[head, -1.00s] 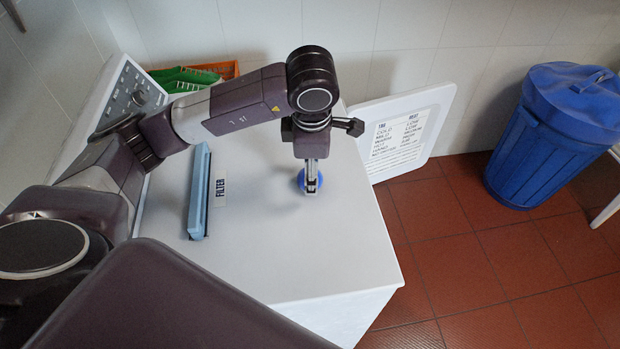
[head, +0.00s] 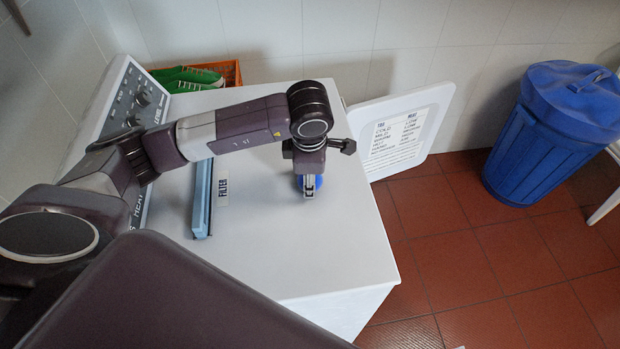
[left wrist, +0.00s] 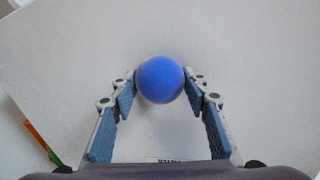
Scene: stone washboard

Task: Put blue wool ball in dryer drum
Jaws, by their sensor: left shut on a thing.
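The blue wool ball (left wrist: 160,79) is between the fingertips of my left gripper (left wrist: 160,82) in the left wrist view, with a finger against each side. The dryer (head: 290,250) stands under my left arm. Its open door (head: 395,135), with a printed label, sticks out from the far right side. The drum opening is hidden from the head camera. My right gripper is not in view.
A light blue filter bar (head: 202,195) lies on the dryer top beside the FILTER label. Green shoes (head: 185,77) sit in an orange crate (head: 233,72) behind the dryer. A blue lidded bin (head: 545,140) stands at the right. The tiled floor between is clear.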

